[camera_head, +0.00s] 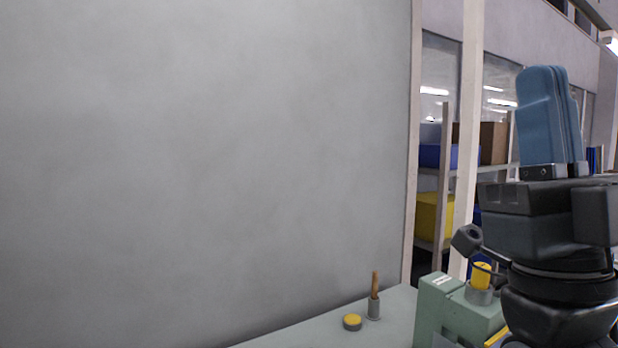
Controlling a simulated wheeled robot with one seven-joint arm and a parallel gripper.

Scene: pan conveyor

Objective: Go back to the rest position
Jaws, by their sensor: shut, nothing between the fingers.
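My gripper (549,74) stands at the right of the head view with its blue fingers pointing up. The fingers are together and hold nothing. The dark gripper body and wrist show below the fingers and run down to the lower right corner. The gripper is in the air, in front of the shelves as I see it, and higher in the picture than the bench items.
A pale green bench (320,330) runs along the grey wall (210,160). On it are a yellow-topped disc (352,322) and a grey holder with a wooden stick (374,308). A green block (436,300) stands beside my wrist, near a yellow cylinder (481,275).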

